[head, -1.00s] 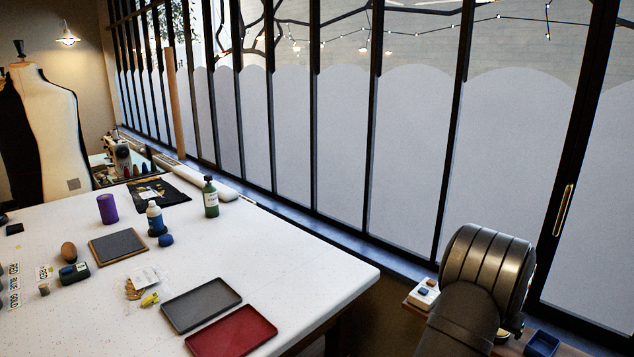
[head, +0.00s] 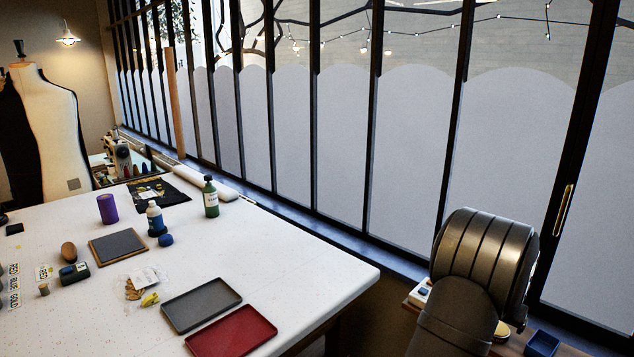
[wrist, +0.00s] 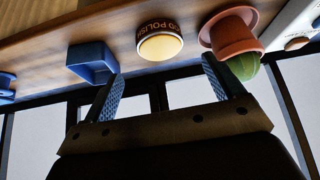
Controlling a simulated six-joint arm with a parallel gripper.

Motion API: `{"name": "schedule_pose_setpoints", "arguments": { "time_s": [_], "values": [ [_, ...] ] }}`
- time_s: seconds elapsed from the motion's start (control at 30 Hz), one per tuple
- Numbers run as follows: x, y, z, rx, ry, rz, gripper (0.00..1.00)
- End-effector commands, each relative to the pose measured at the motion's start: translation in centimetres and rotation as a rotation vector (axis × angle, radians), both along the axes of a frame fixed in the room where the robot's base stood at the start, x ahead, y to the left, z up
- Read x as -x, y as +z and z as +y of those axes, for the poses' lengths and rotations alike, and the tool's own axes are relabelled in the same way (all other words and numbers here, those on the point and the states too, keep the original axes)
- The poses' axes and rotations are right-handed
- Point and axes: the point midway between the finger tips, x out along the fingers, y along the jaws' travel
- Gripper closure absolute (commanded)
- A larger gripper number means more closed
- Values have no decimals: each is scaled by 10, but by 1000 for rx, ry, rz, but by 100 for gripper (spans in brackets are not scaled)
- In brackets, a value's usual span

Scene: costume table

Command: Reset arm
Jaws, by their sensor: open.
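My gripper (wrist: 162,66) shows in the wrist view with its two blue textured fingers spread wide apart and nothing between them. The picture there looks upside down, with a wooden shelf along the top. Past the fingers is a yellow-topped polish tin (wrist: 160,45) on the shelf. In the head view my arm stands at the right, by the window, off the white table (head: 310,262), and hides the gripper's fingers.
By the gripper are a blue open box (wrist: 92,62), a terracotta pot (wrist: 230,35) with a green cactus (wrist: 240,68), and a white box (head: 419,293), partly hidden. On the table are a grey tray (head: 201,305), a red tray (head: 232,332), and a green bottle (head: 210,197).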

Motion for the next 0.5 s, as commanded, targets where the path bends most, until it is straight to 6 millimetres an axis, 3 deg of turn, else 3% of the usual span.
{"name": "schedule_pose_setpoints", "arguments": {
  "time_s": [0.47,0.5],
  "values": [
    [-29,-66,-26,-3,0,3,14],
    [-29,-50,-26,3,0,-4,14]
  ]
}}
